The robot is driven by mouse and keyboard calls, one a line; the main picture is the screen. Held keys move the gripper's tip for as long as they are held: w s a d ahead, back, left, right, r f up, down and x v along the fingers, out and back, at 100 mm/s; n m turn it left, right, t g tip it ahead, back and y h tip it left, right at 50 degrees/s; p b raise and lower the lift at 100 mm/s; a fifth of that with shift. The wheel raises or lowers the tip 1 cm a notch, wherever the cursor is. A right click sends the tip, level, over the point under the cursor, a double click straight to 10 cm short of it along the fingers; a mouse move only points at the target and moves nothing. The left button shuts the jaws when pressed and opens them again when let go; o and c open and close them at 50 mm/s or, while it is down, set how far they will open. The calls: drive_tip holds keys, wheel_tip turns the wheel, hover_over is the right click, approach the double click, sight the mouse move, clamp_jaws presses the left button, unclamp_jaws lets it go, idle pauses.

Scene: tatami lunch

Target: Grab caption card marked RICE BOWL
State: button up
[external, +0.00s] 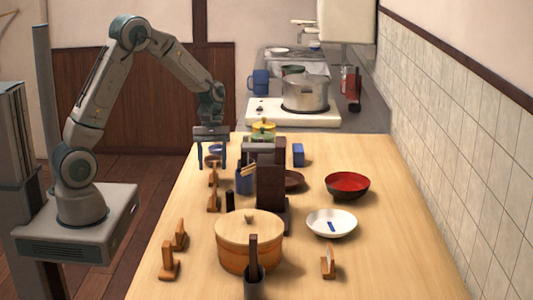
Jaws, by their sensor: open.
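Several small wooden stands, which may be the caption cards, are seen from behind or edge-on, and no lettering is readable. Two stand at the table's front left, one card stand (169,263) and another card stand (181,236). A third card stand (213,200) is further back along the left edge, with another card stand (213,176) behind it. One more card stand (328,264) is at the front right. I cannot tell which is marked RICE BOWL. My gripper (212,160) is open and pointing down over the far left of the table, just beyond the rear left stand.
A lidded wooden tub (249,245) and a dark utensil holder (254,286) are at the front middle. A dark upright block (270,188) stands behind. A white dish (332,223) and a red bowl (347,184) are to the right. The table's (400,255) right side is clear.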

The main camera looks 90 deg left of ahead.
drive_tip(key=shift+a+x, duration=0.2)
drive_tip(key=shift+x, duration=1.7)
drive_tip(key=shift+f, duration=0.1)
drive_tip(key=c, duration=1)
drive_tip(key=shift+c, duration=0.2)
